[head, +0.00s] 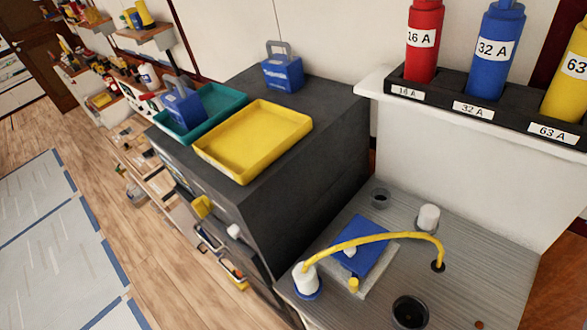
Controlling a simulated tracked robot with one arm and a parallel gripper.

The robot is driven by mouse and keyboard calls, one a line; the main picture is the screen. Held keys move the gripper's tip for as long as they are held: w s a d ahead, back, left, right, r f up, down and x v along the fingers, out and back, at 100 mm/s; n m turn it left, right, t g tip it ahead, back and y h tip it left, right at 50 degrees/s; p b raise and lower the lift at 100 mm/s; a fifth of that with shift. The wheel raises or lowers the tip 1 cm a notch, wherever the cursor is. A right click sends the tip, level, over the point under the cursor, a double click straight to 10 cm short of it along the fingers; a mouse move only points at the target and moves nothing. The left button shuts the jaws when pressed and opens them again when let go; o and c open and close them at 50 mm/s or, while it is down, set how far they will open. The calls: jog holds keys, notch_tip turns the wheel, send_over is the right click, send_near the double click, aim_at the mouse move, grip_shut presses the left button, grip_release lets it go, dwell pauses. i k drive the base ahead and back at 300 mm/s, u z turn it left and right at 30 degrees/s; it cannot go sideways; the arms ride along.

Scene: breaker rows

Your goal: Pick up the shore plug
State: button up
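What looks like the shore plug (306,281) is a white cylindrical body with a blue ring at its foot. It stands upright near the left edge of the grey bench top (486,238), at the lower right of the head view. A yellow cable (372,238) leaves its top and arches over to a dark hole at the right of the bench. My gripper does not show in this view, so its place relative to the plug cannot be seen.
Beside the plug lie a blue plate (372,232) and a small yellow peg (353,285). Dark round cups (410,311) (380,198) and a white cylinder (428,217) stand around. A dark cabinet (300,180) with a yellow tray (255,138) rises behind; labelled bottles (493,50) stand upper right.

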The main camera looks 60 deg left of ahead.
aim_at(309, 285)
jog(key=u, duration=0.05)
jog(key=k, duration=1.1)
jog(key=u, duration=0.6)
jog(key=i, duration=1)
jog(key=z, duration=0.05)
